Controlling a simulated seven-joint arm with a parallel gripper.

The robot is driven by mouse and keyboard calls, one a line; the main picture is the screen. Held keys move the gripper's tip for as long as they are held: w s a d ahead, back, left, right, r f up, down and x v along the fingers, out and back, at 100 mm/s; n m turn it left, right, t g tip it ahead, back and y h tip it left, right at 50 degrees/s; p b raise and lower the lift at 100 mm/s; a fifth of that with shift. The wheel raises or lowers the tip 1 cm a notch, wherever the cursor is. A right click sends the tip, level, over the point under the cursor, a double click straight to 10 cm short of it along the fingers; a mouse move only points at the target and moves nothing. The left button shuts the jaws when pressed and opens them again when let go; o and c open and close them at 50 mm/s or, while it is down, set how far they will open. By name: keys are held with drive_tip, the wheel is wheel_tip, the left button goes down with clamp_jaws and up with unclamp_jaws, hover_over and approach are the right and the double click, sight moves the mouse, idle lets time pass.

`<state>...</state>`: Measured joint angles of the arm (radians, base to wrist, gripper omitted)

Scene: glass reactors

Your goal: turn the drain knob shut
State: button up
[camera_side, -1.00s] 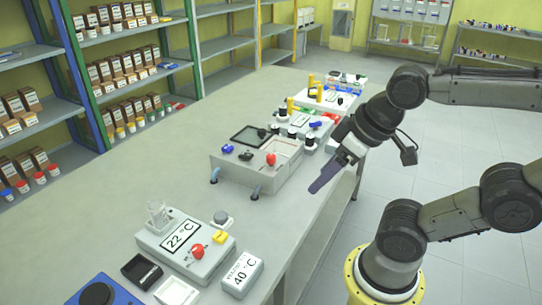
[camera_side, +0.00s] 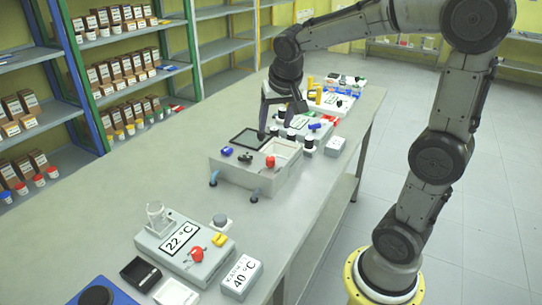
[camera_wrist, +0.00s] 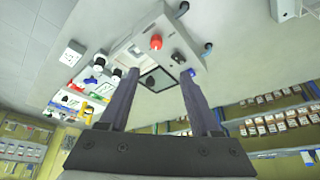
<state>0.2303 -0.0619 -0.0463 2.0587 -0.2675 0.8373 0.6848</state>
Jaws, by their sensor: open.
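A grey box-shaped unit (camera_side: 236,176) stands on the bench. I cannot read which knob is the drain knob. My gripper (camera_side: 276,124) is open and empty, pointing down above the unit's far edge, apart from the knobs. In the wrist view my gripper (camera_wrist: 158,76) frames the dark panel (camera_wrist: 158,80). The red knob (camera_wrist: 156,41), black knob (camera_wrist: 177,57) and blue knob (camera_wrist: 191,71) lie beyond the fingers there.
Several small devices with black-capped knobs and a yellow item (camera_side: 319,95) stand behind the unit. In front are the 22 °C device (camera_side: 183,237) and the 40 °C block (camera_side: 242,275). Two hoses (camera_side: 214,178) leave the unit's front. The bench's left side is clear.

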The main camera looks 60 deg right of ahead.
sight(271, 158)
drive_tip(key=x, duration=1)
drive_tip(key=s+x, duration=0.1)
drive_tip(key=x, duration=0.4)
drive_tip(key=shift+d, duration=0.15)
clamp_jaws()
